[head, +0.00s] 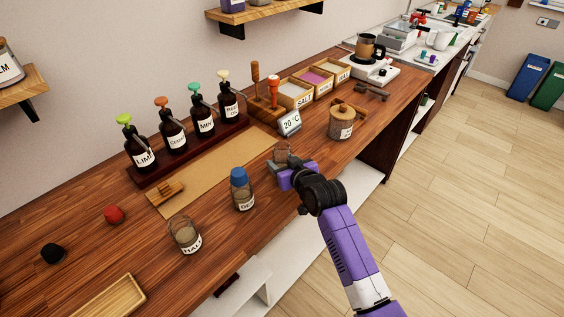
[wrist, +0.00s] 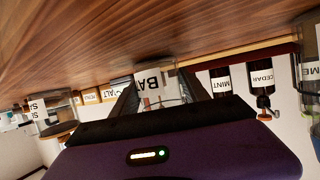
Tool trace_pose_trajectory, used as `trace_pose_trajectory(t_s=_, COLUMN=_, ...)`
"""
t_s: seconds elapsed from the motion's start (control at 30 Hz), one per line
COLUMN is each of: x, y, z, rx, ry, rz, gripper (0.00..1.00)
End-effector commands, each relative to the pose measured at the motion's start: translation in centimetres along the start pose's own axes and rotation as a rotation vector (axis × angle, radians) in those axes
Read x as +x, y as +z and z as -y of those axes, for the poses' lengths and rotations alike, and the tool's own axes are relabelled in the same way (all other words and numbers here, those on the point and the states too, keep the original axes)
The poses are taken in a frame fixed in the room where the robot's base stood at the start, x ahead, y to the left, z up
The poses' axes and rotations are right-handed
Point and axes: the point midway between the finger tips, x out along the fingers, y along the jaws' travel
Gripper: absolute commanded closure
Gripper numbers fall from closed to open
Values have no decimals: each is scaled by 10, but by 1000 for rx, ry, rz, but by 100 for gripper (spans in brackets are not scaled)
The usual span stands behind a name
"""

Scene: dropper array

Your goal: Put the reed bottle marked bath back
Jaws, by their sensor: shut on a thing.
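The reed bottle marked bath (wrist: 152,84) is a clear bottle with a white label, of which "BAT" shows in the wrist view. My gripper (wrist: 150,100) is shut on it, one finger on each side. In the head view the bottle (head: 282,152) shows as a small glass top above my gripper (head: 281,166), near the front edge of the counter. I cannot tell whether its base touches the wood. Two similar bottles stand to the left: one marked "DEN" (head: 242,203) with a blue cap, and one marked "HALL" (head: 187,242), open.
Several pump bottles (head: 173,140) stand in a dark rack behind a tan mat (head: 215,165). A "20 °C" display (head: 290,124) and a lidded jar (head: 341,125) stand behind my gripper. A red cap (head: 114,214), a black cap (head: 53,252) and a wooden tray (head: 108,300) lie left.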

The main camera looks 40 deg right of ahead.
Motion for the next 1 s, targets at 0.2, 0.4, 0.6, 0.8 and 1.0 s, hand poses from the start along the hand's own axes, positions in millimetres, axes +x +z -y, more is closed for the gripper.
trace_pose_trajectory(t_s=0.2, x=1, y=3, z=0, rx=0, ry=0, rz=0, gripper=45)
trace_pose_trajectory(t_s=0.4, x=1, y=2, z=0, rx=0, ry=0, rz=0, gripper=25)
trace_pose_trajectory(t_s=0.6, x=1, y=2, z=0, rx=0, ry=0, rz=0, gripper=25)
trace_pose_trajectory(t_s=0.8, x=-10, y=0, z=0, rx=0, ry=0, rz=0, gripper=25)
trace_pose_trajectory(t_s=1.0, x=-46, y=1, z=0, rx=0, ry=1, rz=0, gripper=25)
